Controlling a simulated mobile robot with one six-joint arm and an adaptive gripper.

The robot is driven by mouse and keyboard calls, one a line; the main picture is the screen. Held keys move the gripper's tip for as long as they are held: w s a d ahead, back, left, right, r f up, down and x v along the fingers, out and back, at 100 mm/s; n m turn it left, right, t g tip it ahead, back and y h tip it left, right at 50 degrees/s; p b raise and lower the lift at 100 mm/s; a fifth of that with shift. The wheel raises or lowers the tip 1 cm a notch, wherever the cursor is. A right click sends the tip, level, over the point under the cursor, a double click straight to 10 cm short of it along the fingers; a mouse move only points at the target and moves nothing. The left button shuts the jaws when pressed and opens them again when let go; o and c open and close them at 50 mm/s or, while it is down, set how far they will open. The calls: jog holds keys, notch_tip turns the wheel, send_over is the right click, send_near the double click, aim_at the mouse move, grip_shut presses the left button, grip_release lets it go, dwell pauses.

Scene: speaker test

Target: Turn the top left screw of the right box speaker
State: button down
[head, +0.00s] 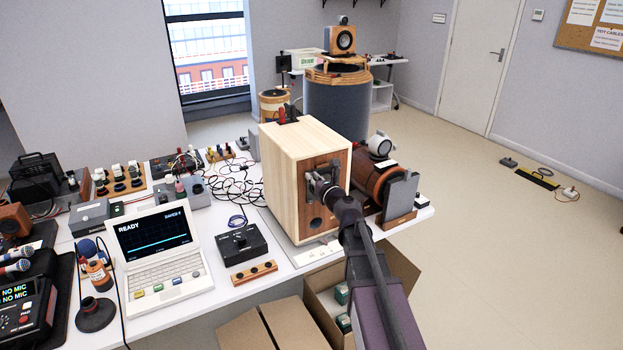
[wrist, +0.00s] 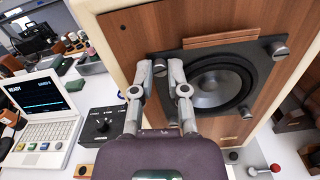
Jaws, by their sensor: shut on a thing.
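The box speaker (head: 285,185) has a pale wood cabinet and a brown wood front; it stands on the table near its right edge. In the wrist view, its front (wrist: 220,22) carries a round driver (wrist: 212,90) in a dark square plate. A grey slotted screw (wrist: 278,48) shows at the plate's upper right corner. My gripper (wrist: 160,75) is at the upper left corner, shut on the top left screw (wrist: 159,67), which is partly hidden between the fingertips. In the head view, my gripper (head: 321,184) covers much of the driver.
A brown cylindrical speaker (head: 368,176) lies right of the box. A laptop (head: 157,258) and a black knob box (head: 242,243) stand to its left. An open carton (head: 398,272) is below the table edge, under my arm. The floor at right is mostly clear.

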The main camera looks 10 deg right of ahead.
jog(key=c, duration=0.6)
grip_release()
jog(key=shift+c, duration=0.2)
jog(key=v, duration=1.2)
